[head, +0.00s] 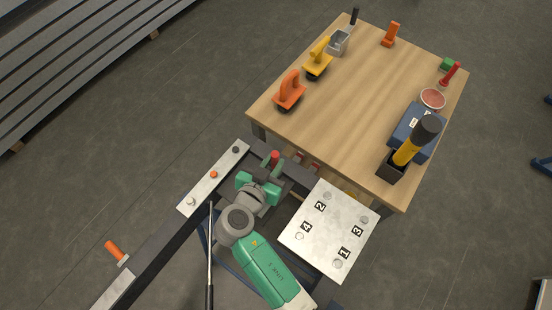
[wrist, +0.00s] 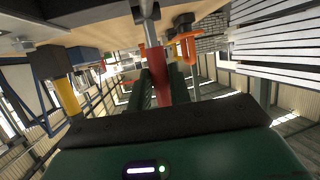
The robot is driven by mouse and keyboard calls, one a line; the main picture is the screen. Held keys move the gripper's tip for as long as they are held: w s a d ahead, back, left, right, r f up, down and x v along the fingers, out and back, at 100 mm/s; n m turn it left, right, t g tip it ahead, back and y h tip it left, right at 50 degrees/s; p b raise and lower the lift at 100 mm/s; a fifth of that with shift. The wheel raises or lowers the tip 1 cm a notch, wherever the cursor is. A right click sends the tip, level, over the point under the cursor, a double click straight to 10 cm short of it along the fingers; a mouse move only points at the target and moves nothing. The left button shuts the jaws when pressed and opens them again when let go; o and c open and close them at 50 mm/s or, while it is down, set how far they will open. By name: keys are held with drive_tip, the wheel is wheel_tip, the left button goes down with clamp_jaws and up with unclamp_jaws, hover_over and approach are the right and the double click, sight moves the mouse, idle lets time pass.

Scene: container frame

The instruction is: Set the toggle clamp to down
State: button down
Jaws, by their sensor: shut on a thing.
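The toggle clamp's red handle (head: 275,156) sticks out just past my gripper at the corner of the dark frame in the head view. In the wrist view the red grip (wrist: 161,88) sits between my two dark fingers, with a bare metal rod (wrist: 150,32) running on from it. My gripper (head: 268,172) is shut on this red handle; it also shows in the wrist view (wrist: 162,95). The clamp's base is mostly hidden by my gripper and arm in the head view, so I cannot tell its exact angle.
A metal plate (head: 305,240) with numbered spots lies right of my arm. A strip with bolts (head: 214,174) lies on the left beam, and an orange-handled part (head: 115,252) stands further down. Beyond the frame, a wooden table (head: 350,105) holds trowels, a blue box and other tools.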

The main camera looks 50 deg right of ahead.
drive_tip(key=shift+f, duration=0.1)
drive_tip(key=c, duration=1.3)
unclamp_jaws()
drive_tip(key=v, duration=0.8)
drive_tip(key=shift+p, duration=0.45)
drive_tip(key=shift+d, duration=0.1)
